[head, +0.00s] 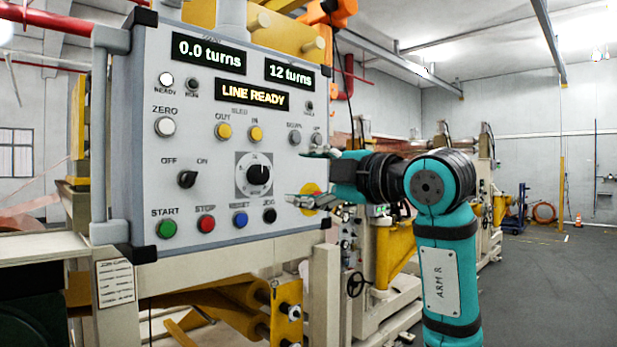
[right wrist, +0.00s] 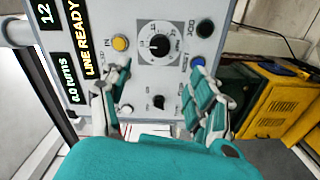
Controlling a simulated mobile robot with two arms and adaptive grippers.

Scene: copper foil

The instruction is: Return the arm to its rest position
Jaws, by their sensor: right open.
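My right gripper (head: 301,177) is at the right edge of the grey control panel (head: 137,190), its fingers pointing left across the panel face. The fingers are spread, with nothing between them. The black dial (head: 259,174) is just left of the fingertips. In the right wrist view my right gripper (right wrist: 160,92) is open, with the panel (right wrist: 140,75) beyond the fingers and the dial (right wrist: 160,46) above the gap. I cannot tell whether a finger touches the panel. A yellow and red button (head: 312,190) is partly hidden by the gripper. My left gripper is out of view.
The displays read "0.0 turns", "12 turns" and "LINE READY" (head: 252,95). The green START button (head: 167,229) and red STOP button (head: 206,224) are low on the panel. Yellow machinery (head: 395,250) stands behind my right arm. The floor (head: 560,290) at right is clear.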

